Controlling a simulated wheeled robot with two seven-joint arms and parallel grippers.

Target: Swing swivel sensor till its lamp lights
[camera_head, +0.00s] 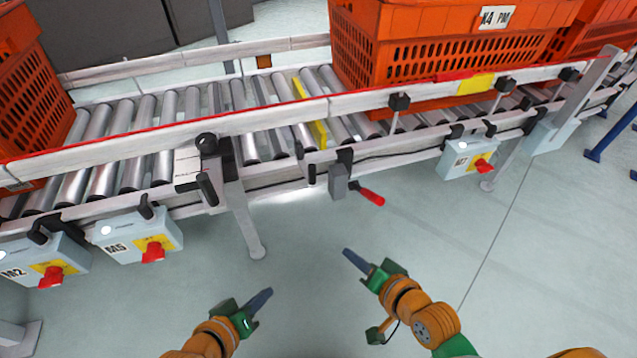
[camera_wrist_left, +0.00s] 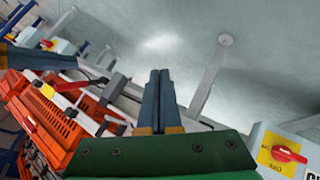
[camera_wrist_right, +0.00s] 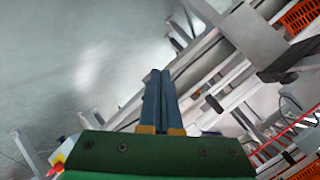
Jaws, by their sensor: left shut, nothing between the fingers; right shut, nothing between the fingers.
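A bracketed unit with a round black head (camera_head: 207,143), a pale block (camera_head: 188,166) and a black cylinder (camera_head: 207,189) sits on the conveyor's near rail; it may be the swivel sensor, but I cannot tell for sure. No lit lamp is clear on it. To its right, a grey box (camera_head: 339,182) with a red handle (camera_head: 372,197) hangs from the rail. My left gripper (camera_head: 265,297) is shut and empty over the floor, below and apart from the rail. My right gripper (camera_head: 349,254) is shut and empty below the red handle, touching nothing.
A roller conveyor (camera_head: 150,115) runs across, with a yellow plate (camera_head: 318,134) among the rollers. Orange totes (camera_head: 400,45) stand on it. Switch boxes with red knobs hang below, including M5 (camera_head: 137,237) and M7 (camera_head: 468,158). A support leg (camera_head: 247,225) stands in front; nearby floor is clear.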

